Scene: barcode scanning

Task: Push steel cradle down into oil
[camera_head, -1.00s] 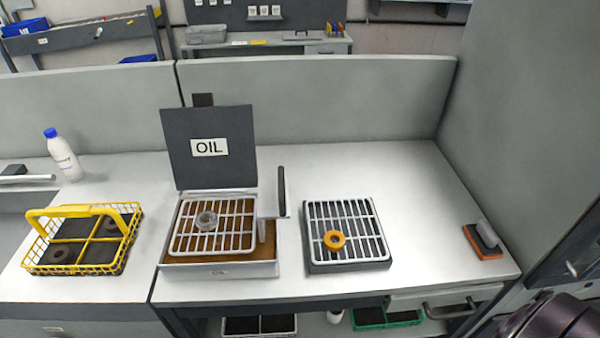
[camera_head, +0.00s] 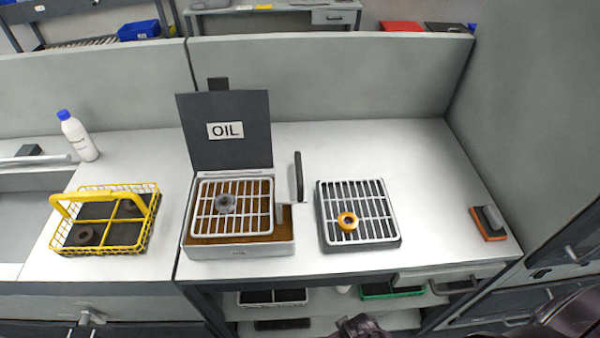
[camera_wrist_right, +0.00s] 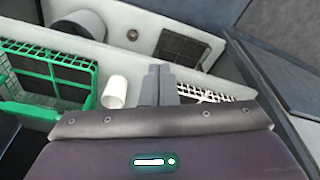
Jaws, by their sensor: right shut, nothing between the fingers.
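The steel cradle (camera_head: 207,223) is a pale wire grid with a dark upright handle (camera_head: 298,172) at its right. It sits over brown oil (camera_head: 215,240) in an open metal tank (camera_head: 240,252), whose raised dark lid (camera_head: 225,154) reads OIL. Oil shows through the bars; how deep the cradle sits I cannot tell. A grey ring (camera_head: 225,204) lies on the cradle. My right gripper (camera_wrist_right: 161,78) is shut and empty in the right wrist view, away from the cradle, with a green crate to its left. My left gripper is out of view.
A dark-based wire rack (camera_head: 391,238) with an orange ring (camera_head: 347,221) stands right of the tank. A yellow basket (camera_head: 154,208) and a white bottle (camera_head: 78,136) are at left. An orange-based block (camera_head: 488,223) is at right. A green crate (camera_wrist_right: 45,72) is below the counter.

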